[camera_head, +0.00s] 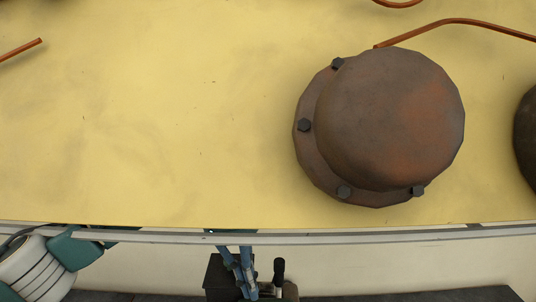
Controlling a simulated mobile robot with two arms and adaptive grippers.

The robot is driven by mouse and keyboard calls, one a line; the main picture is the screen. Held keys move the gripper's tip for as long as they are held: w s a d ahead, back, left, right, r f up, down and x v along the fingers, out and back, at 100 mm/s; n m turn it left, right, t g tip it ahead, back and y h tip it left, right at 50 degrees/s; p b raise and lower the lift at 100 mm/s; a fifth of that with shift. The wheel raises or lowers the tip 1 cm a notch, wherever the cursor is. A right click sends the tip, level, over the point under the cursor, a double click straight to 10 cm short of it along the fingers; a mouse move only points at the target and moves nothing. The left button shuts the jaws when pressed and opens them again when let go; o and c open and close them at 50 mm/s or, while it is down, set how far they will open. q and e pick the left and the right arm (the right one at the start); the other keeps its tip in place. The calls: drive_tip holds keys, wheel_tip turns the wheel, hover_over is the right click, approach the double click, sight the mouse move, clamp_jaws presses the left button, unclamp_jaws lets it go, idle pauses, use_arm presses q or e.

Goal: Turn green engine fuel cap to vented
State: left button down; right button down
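I see no green engine and no fuel cap in the head view. A white ringed and teal piece of my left arm (50,262) comes in at the lower left, below the rail. I cannot make out the fingertips of my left gripper clearly, so its opening does not show. My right gripper is not in view.
A rusty round dome (390,115) with a bolted flange sits on a wide yellow surface (150,140). Copper pipes (455,21) run along the top. A grey rail (330,237) borders the yellow surface. Below it are blue jointed parts (240,270) by a dark box (217,277).

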use_arm(q)
drive_tip(key=f, duration=0.1)
drive_tip(key=f+b, duration=0.1)
drive_tip(key=f, duration=0.1)
drive_tip(key=f+b, duration=0.1)
drive_tip(key=shift+w+f, duration=0.2)
drive_tip(key=shift+w, duration=0.05)
drive_tip(key=shift+s, duration=0.2)
idle(0.4)
drive_tip(key=shift+s+a+f, duration=0.1)
drive_tip(key=shift+s+a, duration=0.05)
drive_tip(key=shift+s, duration=0.1)
drive_tip(key=shift+s+b, duration=0.1)
drive_tip(key=shift+b, duration=0.2)
drive_tip(key=shift+a, duration=0.3)
drive_tip(key=p+v, duration=0.1)
drive_tip(key=v, duration=0.1)
drive_tip(key=p+v, duration=0.1)
drive_tip(key=v, duration=0.1)
drive_tip(key=d+p+v, duration=0.1)
drive_tip(key=p+v, duration=0.1)
